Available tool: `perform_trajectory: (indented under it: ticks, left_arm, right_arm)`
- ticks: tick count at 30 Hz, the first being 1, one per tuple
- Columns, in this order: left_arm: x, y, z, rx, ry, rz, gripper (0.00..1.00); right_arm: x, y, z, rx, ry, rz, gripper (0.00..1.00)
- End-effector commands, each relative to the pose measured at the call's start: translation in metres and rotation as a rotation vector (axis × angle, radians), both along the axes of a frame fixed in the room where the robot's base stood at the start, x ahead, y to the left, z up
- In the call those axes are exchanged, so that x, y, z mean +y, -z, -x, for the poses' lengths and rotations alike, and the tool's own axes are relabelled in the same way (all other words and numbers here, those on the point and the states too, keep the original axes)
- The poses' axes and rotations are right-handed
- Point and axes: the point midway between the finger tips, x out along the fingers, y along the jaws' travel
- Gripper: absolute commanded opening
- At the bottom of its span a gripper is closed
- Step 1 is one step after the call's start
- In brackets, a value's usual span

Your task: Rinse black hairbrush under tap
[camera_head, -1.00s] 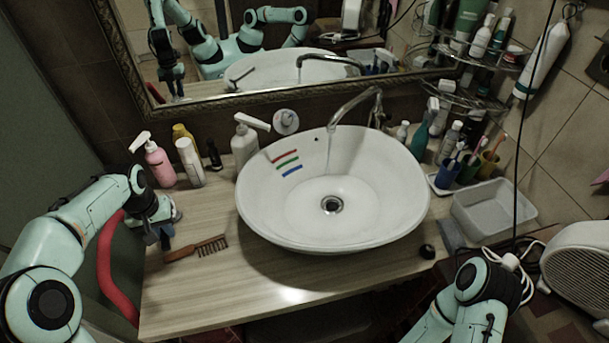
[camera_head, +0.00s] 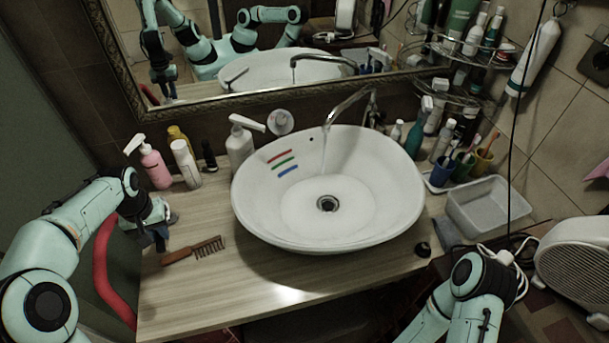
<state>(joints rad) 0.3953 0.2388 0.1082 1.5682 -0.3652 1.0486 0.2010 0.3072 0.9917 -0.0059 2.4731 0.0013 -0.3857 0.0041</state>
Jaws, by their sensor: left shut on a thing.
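My left gripper (camera_head: 158,238) is at the left end of the counter, just beyond the wooden comb's handle. It is shut on a dark thing, which I take to be the black hairbrush (camera_head: 171,217); the gripper hides most of it. The tap (camera_head: 352,105) arches over the back of the white basin (camera_head: 400,215), right of the gripper. A faint pale stream seems to fall from its spout into the basin. My right arm is at the lower right; its gripper is not seen.
A brown comb (camera_head: 193,250) lies by the left gripper. Pump bottles (camera_head: 155,168) stand behind, left of the basin. Cups (camera_head: 442,170), a clear tray (camera_head: 488,203) and a white heater (camera_head: 575,255) are at the right. The front left counter is clear.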

Motion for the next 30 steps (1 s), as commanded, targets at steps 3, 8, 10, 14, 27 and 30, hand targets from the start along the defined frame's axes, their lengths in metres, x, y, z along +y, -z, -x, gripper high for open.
perform_trajectory:
  ticks: [3,8,10,14,27,30]
  left_arm:
    - [-0.003,0.0,0.0,-0.001,0.001,-0.001,0.0]
    - [-0.004,0.0,0.0,-0.001,0.0,-0.001,0.0]
    - [-0.004,0.0,0.0,-0.001,0.0,-0.001,0.0]
    - [-0.001,-0.001,0.0,-0.001,-0.001,0.0,0.0]
    - [0.008,0.0,0.001,-0.001,0.0,0.0,0.0]
    - [0.007,0.0,0.001,0.0,0.0,0.0,0.0]
  right_arm:
    - [0.0,0.001,0.001,0.001,0.0,0.0,0.51]
    - [0.0,0.001,0.001,0.001,0.0,0.0,0.51]
    - [0.0,0.001,0.0,0.001,0.0,0.0,0.51]
    - [0.0,-0.001,0.0,0.0,0.0,0.0,0.51]
    - [0.0,-0.004,-0.003,-0.003,0.0,0.0,0.51]
    - [0.0,-0.004,-0.002,-0.003,0.0,0.0,0.51]
